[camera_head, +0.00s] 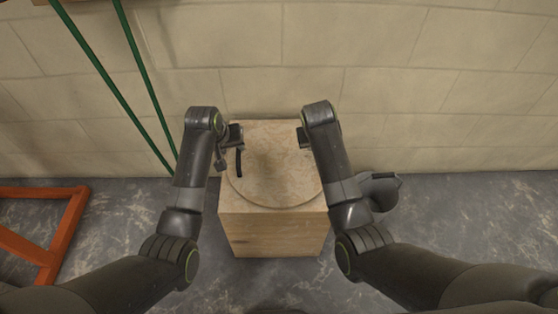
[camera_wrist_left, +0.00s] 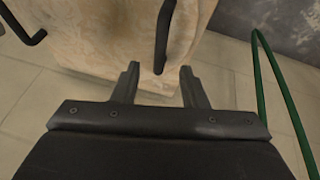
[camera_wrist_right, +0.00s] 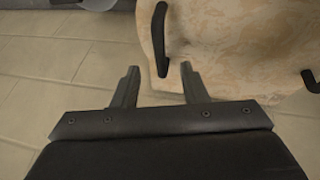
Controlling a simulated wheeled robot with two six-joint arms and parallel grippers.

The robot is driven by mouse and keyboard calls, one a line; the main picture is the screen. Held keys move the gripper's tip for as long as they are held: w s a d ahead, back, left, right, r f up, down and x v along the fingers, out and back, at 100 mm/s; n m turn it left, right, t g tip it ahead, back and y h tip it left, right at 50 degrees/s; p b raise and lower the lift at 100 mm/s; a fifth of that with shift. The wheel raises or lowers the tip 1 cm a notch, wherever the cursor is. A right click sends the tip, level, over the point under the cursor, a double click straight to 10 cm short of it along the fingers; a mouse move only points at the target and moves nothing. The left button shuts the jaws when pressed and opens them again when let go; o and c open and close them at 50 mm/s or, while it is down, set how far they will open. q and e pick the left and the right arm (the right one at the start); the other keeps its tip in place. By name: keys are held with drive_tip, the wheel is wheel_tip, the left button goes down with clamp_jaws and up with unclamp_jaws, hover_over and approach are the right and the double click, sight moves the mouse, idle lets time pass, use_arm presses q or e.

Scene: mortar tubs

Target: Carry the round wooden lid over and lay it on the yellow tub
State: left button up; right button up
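The round wooden lid (camera_head: 275,170) lies flat on a wooden box (camera_head: 275,237) in the head view, and its black handle (camera_head: 239,162) shows at its left side. My left gripper (camera_head: 238,136) is at the lid's upper left. In the left wrist view its fingers (camera_wrist_left: 160,75) are open, with a black handle (camera_wrist_left: 164,35) in line with the gap. My right gripper (camera_head: 303,138) is at the lid's upper right, partly hidden by its arm. In the right wrist view its fingers (camera_wrist_right: 157,77) are open, with the other handle (camera_wrist_right: 159,40) at the gap. No yellow tub shows.
A block wall (camera_head: 410,80) stands close behind the box. Green poles (camera_head: 118,90) lean at the left, and an orange frame (camera_head: 62,235) lies on the floor at far left. A grey container (camera_head: 382,190) is right of the box, partly behind my right arm.

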sight(238, 153)
use_arm(q)
drive_tip(key=shift+x, duration=3.8)
use_arm(e)
drive_tip(key=shift+x, duration=3.75)
drive_tip(key=shift+c, duration=0.2)
use_arm(q)
clamp_jaws()
use_arm(e)
clamp_jaws()
drive_tip(key=shift+w, duration=0.1)
